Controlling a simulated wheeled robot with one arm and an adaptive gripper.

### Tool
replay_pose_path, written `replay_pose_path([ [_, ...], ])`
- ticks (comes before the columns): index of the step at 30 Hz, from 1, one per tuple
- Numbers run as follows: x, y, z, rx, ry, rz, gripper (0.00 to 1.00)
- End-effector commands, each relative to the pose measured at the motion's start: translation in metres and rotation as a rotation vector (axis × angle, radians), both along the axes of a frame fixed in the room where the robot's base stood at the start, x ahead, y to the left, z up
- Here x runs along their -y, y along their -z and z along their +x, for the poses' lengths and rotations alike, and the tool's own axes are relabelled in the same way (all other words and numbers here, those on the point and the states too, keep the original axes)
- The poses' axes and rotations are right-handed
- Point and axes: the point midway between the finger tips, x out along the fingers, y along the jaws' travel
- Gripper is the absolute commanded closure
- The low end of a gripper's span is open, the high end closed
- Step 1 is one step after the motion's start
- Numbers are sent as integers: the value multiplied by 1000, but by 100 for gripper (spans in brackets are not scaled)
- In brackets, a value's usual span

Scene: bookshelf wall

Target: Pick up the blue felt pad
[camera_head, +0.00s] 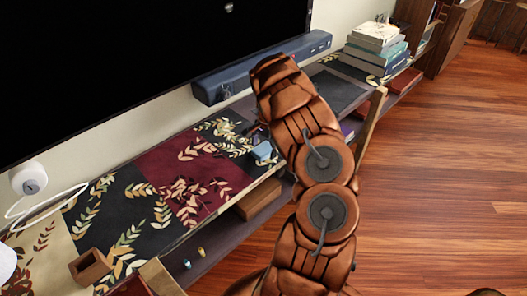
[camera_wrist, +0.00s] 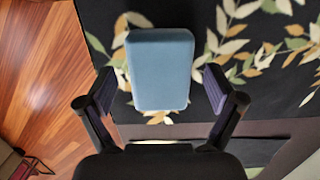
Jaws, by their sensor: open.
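The blue felt pad (camera_wrist: 160,72) is a light blue block with rounded corners. In the wrist view it lies on the dark, leaf-patterned cloth, at the upper middle. My gripper (camera_wrist: 160,92) is open, with one finger on each side of the pad's lower half; gaps show between the fingers and the pad. I cannot tell how high the fingers are above the cloth. In the head view the pad (camera_head: 262,151) shows small at the shelf's front edge, just left of my arm. My gripper's fingers are mostly hidden behind my arm there.
The shelf cloth (camera_head: 130,190) has black and dark red leaf-patterned panels. A long blue-grey box (camera_head: 262,68) stands against the wall under the black screen (camera_head: 130,60). A stack of books (camera_head: 377,45) is farther right. A small wooden box (camera_head: 90,267) sits front left. Wooden floor (camera_head: 440,190) is open at right.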

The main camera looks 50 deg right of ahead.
Motion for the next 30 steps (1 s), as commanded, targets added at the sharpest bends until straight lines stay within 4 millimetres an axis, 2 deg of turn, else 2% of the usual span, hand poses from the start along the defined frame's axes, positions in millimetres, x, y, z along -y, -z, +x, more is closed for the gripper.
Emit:
replay_pose_path([
  [26,0,5,0,0,0,0,8],
  [30,0,5,0,0,0,0,19],
])
